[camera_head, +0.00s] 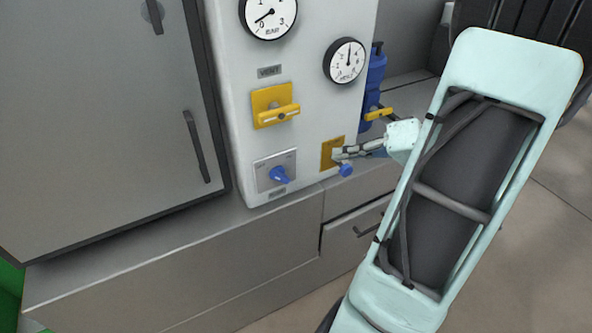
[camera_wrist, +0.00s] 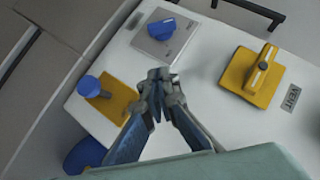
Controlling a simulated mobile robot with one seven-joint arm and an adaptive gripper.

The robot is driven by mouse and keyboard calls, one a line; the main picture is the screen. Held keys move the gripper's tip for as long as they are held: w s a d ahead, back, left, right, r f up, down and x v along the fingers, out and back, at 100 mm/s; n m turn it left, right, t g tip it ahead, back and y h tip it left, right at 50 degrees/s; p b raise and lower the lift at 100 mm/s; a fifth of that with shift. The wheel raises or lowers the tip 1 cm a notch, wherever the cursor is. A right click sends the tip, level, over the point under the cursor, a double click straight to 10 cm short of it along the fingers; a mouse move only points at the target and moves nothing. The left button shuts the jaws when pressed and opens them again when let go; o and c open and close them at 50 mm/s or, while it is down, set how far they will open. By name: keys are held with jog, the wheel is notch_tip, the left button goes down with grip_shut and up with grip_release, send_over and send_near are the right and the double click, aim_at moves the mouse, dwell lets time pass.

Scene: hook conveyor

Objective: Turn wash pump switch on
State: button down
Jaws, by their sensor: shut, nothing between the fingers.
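A grey square plate (camera_head: 268,172) with a blue rotary switch (camera_head: 279,175) sits low on the white panel; I take it as the wash pump switch, as its lettering is too small to read. In the wrist view the blue switch (camera_wrist: 161,27) is at the top, beyond my fingertips. My gripper (camera_head: 341,154) is shut and empty, to the right of the switch and apart from it. The gripper partly hides that yellow plate (camera_head: 328,157) in the head view.
A yellow lever (camera_head: 282,114) under a VENT label is above the switch. Two gauges (camera_head: 269,17) (camera_head: 345,61) are higher up. A blue valve body (camera_head: 373,82) with a yellow handle stands right of the panel. A grey cabinet (camera_head: 110,120) is at left; a ledge runs below.

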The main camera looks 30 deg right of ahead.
send_near(285, 174)
jog(key=w, duration=0.4)
jog(key=shift+w+a+f+p, duration=0.1)
jog(key=shift+a+f+p, duration=0.2)
jog(key=shift+a+f, duration=1.05)
jog(key=shift+a, duration=0.25)
jog(key=shift+f, duration=0.1)
jog(key=shift+w+f+b, duration=0.1)
jog(key=shift+f+b, duration=0.05)
jog(key=shift+b, duration=0.3)
jog(key=shift+y, duration=0.3)
